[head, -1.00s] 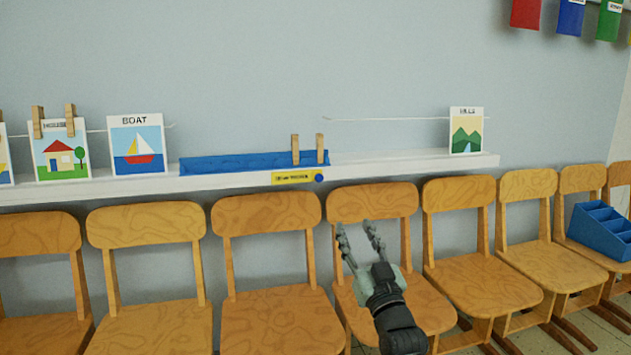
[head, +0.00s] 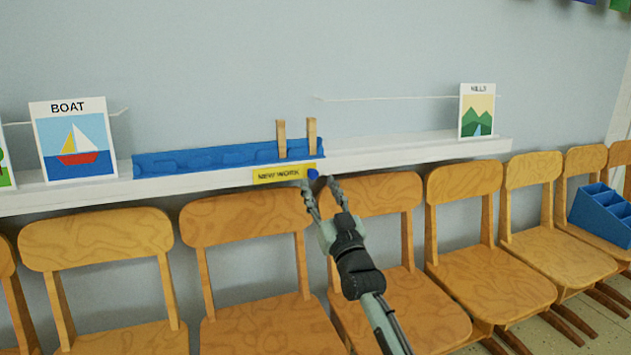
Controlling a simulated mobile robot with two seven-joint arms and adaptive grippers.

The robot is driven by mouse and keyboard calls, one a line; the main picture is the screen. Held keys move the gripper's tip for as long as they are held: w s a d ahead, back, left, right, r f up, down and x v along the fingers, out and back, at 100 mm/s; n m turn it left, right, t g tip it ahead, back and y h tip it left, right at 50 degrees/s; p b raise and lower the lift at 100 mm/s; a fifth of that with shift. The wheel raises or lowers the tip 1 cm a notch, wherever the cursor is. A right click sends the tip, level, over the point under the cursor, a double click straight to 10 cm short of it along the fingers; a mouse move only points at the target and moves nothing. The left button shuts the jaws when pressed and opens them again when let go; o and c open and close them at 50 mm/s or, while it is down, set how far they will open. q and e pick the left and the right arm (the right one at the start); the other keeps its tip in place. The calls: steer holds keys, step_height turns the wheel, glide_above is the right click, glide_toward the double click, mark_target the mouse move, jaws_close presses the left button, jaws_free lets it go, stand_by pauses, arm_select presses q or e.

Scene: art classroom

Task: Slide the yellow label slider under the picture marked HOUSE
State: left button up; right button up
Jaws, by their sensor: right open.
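The yellow label slider (head: 277,174), which reads NEW WORK, sits on the front edge of the white ledge below the blue tray. A round blue knob (head: 313,174) is at its right end. My right gripper (head: 317,182) is open, its fingertips at or just below the knob; I cannot tell whether they touch it. The HOUSE picture is almost out of view; only a sliver of a picture with green (head: 4,168) shows at the left edge, its title hidden. The BOAT picture (head: 73,140) stands on the ledge to the right of that sliver. My left gripper is not in view.
The white ledge (head: 420,150) runs along the wall. A blue tray (head: 205,159) with two wooden clothespins (head: 281,139) is on it. The HILLS picture (head: 477,112) stands at the right. Wooden chairs (head: 95,239) line the wall below. A blue bin (head: 600,212) rests on a chair at right.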

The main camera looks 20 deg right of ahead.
mark_target(287, 175)
steer(key=shift+x, duration=1.4)
jaws_close()
